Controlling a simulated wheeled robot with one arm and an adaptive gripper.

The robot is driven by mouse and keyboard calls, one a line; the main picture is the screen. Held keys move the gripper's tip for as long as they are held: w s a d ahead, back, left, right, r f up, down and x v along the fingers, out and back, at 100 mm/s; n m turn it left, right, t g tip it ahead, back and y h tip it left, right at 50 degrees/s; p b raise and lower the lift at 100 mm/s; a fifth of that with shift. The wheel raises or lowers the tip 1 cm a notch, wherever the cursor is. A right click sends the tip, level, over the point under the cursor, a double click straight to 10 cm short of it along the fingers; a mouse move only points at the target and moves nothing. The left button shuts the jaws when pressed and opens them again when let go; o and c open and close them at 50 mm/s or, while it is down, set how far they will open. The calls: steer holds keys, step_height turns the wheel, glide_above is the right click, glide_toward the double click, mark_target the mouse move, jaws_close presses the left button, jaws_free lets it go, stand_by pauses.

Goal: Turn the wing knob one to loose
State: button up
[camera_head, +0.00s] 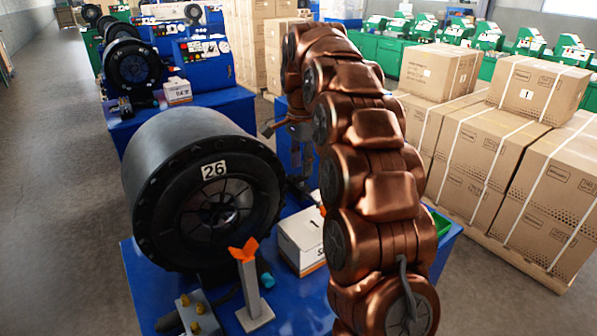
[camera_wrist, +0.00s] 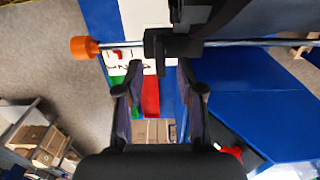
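In the wrist view a black clamp block (camera_wrist: 180,43) sits on a shiny horizontal rod (camera_wrist: 245,42). A short black tab, which looks like the wing knob (camera_wrist: 160,62), points down from it. An orange cap (camera_wrist: 84,47) ends the rod at the left. My gripper (camera_wrist: 159,70) is open, with one finger on each side of the tab. I cannot tell whether either finger touches it. In the head view my gripper (camera_head: 276,128) is partly hidden by my copper arm, behind the black drum marked 26 (camera_head: 240,205); the knob cannot be made out there.
A white box (camera_head: 301,240) and a post with an orange V-shaped top (camera_head: 246,285) stand on the blue bench beside the drum. More crimper machines (camera_head: 133,62) stand behind. Stacked cartons (camera_head: 530,180) fill the right. The grey floor (camera_head: 60,180) at left is clear.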

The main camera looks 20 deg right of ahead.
mark_target(301, 179)
steer(key=shift+f, duration=1.3)
jaws_close()
